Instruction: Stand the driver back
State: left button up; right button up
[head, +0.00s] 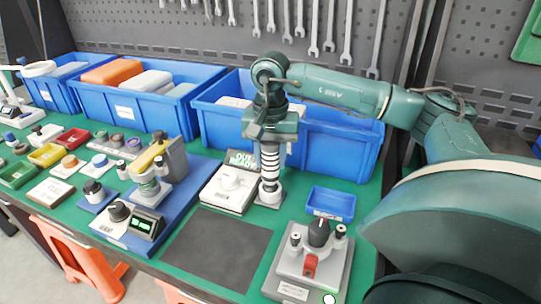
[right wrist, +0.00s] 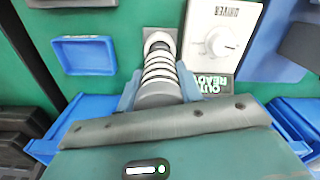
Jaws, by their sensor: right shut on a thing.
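The driver (head: 270,160) is a pale, ribbed cylinder that stands upright in the head view, its lower end at a small grey stand (head: 262,204). It also shows in the right wrist view (right wrist: 159,72), its far end at the grey stand (right wrist: 160,36). I cannot tell if it is fully seated. My right gripper (head: 271,136) is shut on the driver's upper part from above. Its fingers show on both sides of the driver in the wrist view (right wrist: 158,92). My left gripper is out of view.
A white box (head: 228,187) with a dial, marked DRIVER, stands just left of the stand, a sign (head: 243,160) behind it. A small blue tray (head: 331,203) lies to the right. Large blue bins (head: 335,150) stand behind. A dark mat (head: 215,248) in front is clear.

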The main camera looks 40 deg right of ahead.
jog(key=o, duration=1.2)
jog(key=shift+c, duration=0.2)
jog(key=shift+f, duration=0.1)
notch_tip(320, 180, up, 3)
jog(key=shift+p, duration=1.15)
notch_tip(320, 180, up, 6)
jog(key=p, duration=0.4)
jog(key=shift+p, duration=0.3)
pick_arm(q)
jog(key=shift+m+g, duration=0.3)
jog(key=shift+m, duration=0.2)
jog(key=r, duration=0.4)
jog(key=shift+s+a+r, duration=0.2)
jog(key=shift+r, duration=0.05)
